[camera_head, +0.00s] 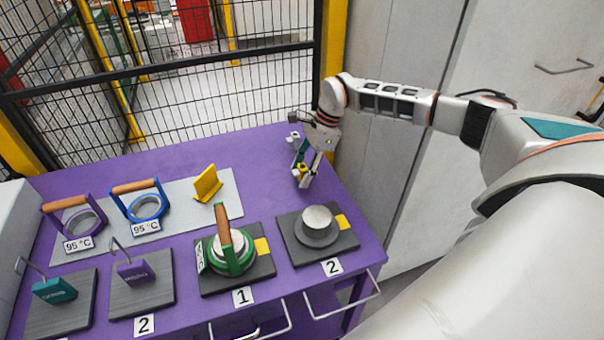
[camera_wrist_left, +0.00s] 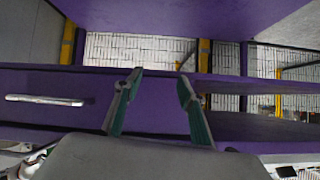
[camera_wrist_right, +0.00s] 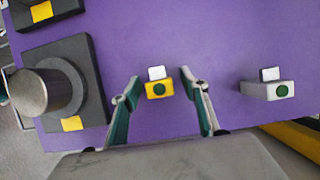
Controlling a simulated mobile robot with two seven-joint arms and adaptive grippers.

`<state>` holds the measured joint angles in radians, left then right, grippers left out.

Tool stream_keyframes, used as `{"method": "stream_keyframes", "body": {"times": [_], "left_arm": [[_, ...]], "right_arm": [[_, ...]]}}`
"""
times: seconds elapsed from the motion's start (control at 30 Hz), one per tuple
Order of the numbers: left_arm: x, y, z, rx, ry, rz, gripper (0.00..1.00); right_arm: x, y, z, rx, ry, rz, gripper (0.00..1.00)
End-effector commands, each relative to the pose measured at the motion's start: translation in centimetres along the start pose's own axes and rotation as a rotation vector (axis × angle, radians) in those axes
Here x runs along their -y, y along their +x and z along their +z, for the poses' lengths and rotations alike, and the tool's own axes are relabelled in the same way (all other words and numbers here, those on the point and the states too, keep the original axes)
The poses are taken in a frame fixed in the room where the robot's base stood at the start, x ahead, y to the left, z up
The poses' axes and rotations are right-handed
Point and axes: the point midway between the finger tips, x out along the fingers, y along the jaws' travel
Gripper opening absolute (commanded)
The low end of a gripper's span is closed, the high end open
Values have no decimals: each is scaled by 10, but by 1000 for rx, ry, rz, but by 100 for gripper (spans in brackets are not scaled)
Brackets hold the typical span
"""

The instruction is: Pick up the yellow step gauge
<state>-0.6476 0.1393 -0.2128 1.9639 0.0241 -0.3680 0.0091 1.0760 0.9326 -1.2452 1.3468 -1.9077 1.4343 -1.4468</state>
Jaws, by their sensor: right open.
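The yellow step gauge (camera_wrist_right: 159,90) is a small stepped block with a pale upper part and a green dot on its face. It stands on the purple table, and in the head view it shows small and partly hidden (camera_head: 303,170) by my right gripper (camera_head: 304,162). In the right wrist view my right gripper (camera_wrist_right: 160,82) is open, with one finger on each side of the gauge and a gap on both sides. My left gripper (camera_wrist_left: 158,84) is open and empty in the left wrist view, facing the purple table structure; the head view does not show it.
A similar grey-white block (camera_wrist_right: 267,89) stands to the gauge's right in the right wrist view. A dark pad with a metal cylinder (camera_head: 317,222) lies nearer. A green ring (camera_head: 232,257), blue ring (camera_head: 147,206), purple ring (camera_head: 80,222) and yellow angled piece (camera_head: 206,184) stand farther left.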

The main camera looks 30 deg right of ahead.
Motion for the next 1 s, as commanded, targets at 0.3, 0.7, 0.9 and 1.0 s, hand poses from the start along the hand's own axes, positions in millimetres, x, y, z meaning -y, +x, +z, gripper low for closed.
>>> {"method": "stream_keyframes", "body": {"times": [0.3,0.7,0.9,1.0], "left_arm": [[0,0,-1,-3,0,-1,40],[0,0,3,4,0,0,40],[0,0,4,5,0,1,40],[0,0,4,6,0,1,40]], "right_arm": [[0,-1,0,0,0,-1,3],[1,-3,1,1,0,-1,1],[1,-20,8,1,-1,-3,1],[2,-36,15,1,-2,-4,1]]}}
